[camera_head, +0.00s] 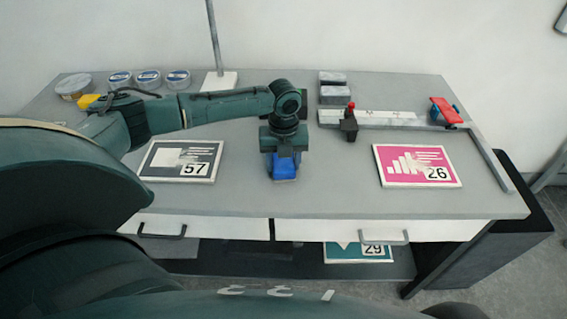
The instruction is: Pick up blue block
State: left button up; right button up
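The blue block (284,172) is near the front middle of the grey table, directly under my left gripper (284,165). The gripper points down, with its fingers at the sides of the block. The block's upper part is hidden by the gripper. I cannot tell whether the fingers press on the block or stand slightly apart from it, or whether it touches the table. My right gripper is not in view.
Behind are a metal rail (385,117), a red-and-blue tool (446,111), grey blocks (333,95), round tins (149,79) and a pole (214,45).

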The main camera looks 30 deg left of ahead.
aim_at(284, 161)
pick_arm(q)
jog(key=c, duration=0.5)
notch_tip(284, 161, up, 10)
jog(key=shift+r, duration=0.1)
dwell(0.4)
